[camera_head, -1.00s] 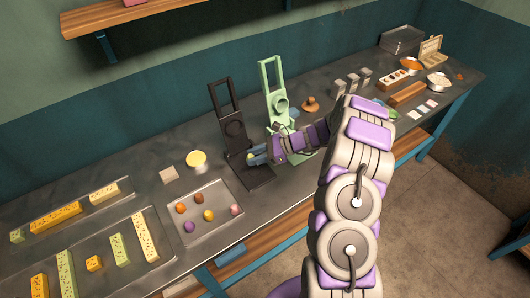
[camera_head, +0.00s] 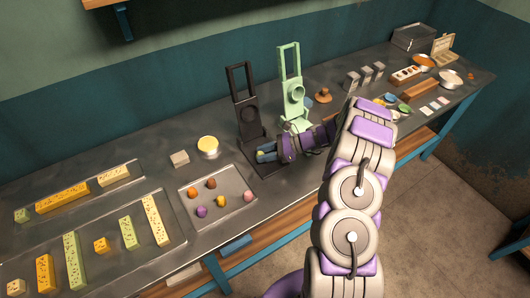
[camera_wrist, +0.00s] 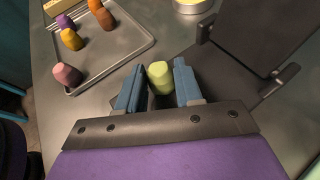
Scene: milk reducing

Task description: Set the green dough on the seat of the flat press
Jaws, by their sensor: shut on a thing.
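The green dough (camera_wrist: 160,77) is a small yellow-green lump between the two blue fingers of my gripper (camera_wrist: 159,86) in the wrist view. My gripper is shut on it. In the head view my gripper (camera_head: 266,154) is low over the base of the black press (camera_head: 247,115), which has an upright frame and a dark flat base plate. The black press also shows at the right of the wrist view (camera_wrist: 255,70). I cannot tell whether the dough touches the base. A light green press (camera_head: 292,88) stands to the right, its base partly hidden by my arm.
A metal tray (camera_head: 236,180) with several coloured dough lumps lies left of the black press. A yellow-topped round tin (camera_head: 208,146) and a grey block (camera_head: 180,159) stand behind the tray. Larger trays with speckled bars fill the left of the table.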

